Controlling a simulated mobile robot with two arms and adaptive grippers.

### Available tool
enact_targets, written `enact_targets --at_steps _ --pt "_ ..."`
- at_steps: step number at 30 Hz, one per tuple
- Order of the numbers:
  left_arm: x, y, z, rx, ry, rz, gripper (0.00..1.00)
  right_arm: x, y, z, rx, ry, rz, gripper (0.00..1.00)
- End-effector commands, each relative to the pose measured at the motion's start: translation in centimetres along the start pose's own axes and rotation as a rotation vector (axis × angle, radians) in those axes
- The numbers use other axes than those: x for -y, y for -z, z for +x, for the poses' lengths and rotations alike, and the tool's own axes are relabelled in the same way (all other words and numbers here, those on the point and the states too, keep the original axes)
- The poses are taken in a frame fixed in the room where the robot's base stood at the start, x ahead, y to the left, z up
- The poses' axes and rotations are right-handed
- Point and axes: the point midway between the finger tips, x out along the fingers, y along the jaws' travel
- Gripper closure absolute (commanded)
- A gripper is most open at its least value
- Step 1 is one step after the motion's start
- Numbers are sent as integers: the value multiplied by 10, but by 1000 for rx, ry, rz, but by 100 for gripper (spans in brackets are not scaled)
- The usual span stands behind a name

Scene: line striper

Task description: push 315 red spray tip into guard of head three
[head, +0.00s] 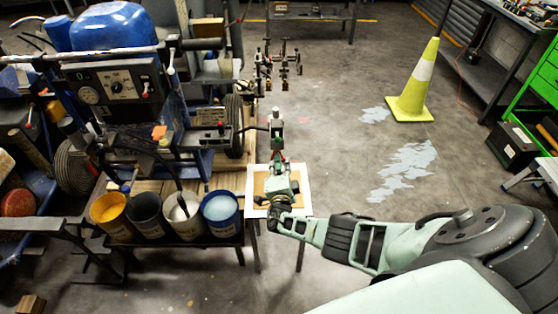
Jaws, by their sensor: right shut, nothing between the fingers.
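My right arm reaches in from the right, and its pale green right gripper (278,164) points away from me over a small stand. The gripper is shut with nothing between its fingers. Just beyond its fingertips stands a small upright spray head (276,127) with a pale top and dark body. A tiny red spot shows at its lower end by the fingertips; I cannot tell whether it is the spray tip, or whether the fingers touch it. The guard's details are too small to make out. More dark spray heads (280,68) hang on a bar farther back. My left gripper is not in view.
The line striper (115,85) with its blue tank fills the left. A yellow bucket (111,216), a dark one, a white one and a blue bucket (221,212) stand in front. A yellow-green cone (414,85) stands back right. Open floor lies between.

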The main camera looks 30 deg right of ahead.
Motion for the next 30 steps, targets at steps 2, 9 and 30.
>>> enact_targets --at_steps 2,9,30 --pt "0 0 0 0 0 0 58 0 -1 0 2 0 3 100" --pt "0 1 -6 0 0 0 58 4 -2 0 5 2 -171 100" --pt "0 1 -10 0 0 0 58 1 -3 0 9 3 -726 100"
